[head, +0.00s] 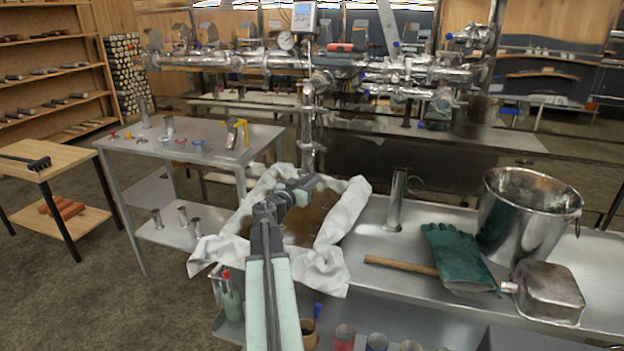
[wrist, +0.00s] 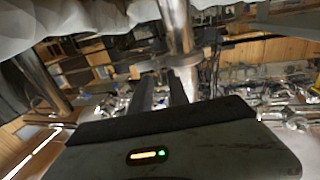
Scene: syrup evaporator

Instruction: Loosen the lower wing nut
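A shiny vertical pipe (head: 308,135) drops from the pipework behind the cloth-lined basin. In the wrist view, a steel pipe (wrist: 178,25) with a wider flange or clamp ring (wrist: 183,60) lies just beyond my fingertips. I cannot make out the lower wing nut in either view. My gripper (head: 306,183) is over the basin, near the foot of the vertical pipe. In the wrist view, its two dark fingers (wrist: 161,82) stand apart with a narrow gap and nothing seen between them. I cannot tell whether they touch the ring.
White cloth (head: 340,225) drapes around the basin of brown liquid. A steel table (head: 190,150) with small parts is at left.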

